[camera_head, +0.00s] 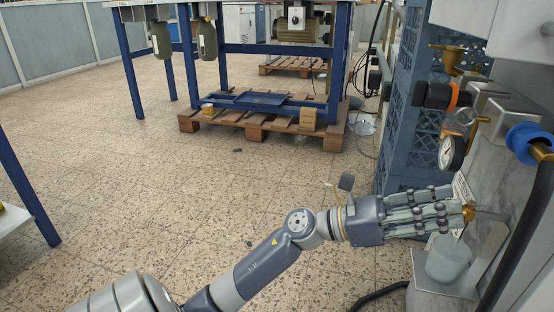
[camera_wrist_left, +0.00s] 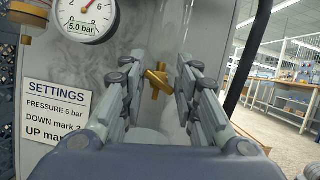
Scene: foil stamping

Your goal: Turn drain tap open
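The drain tap is a small brass fitting (camera_head: 469,211) low on the machine's side at the right of the head view. In the left wrist view, the brass drain tap (camera_wrist_left: 157,80) shows a body with a slanted handle across it. My left gripper (camera_head: 455,209) reaches it from the left. In the wrist view, the left gripper (camera_wrist_left: 160,72) has its fingers apart, one on each side of the tap, with visible gaps; exact contact cannot be told. The fingers partly hide the tap in the head view. My right gripper is not in view.
A grey cup (camera_head: 449,262) stands just below the tap and my fingers. A pressure gauge (camera_wrist_left: 88,15) labelled 5.0 bar and a settings sign (camera_wrist_left: 58,113) are on the machine. Blue crates (camera_head: 403,130) stand behind.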

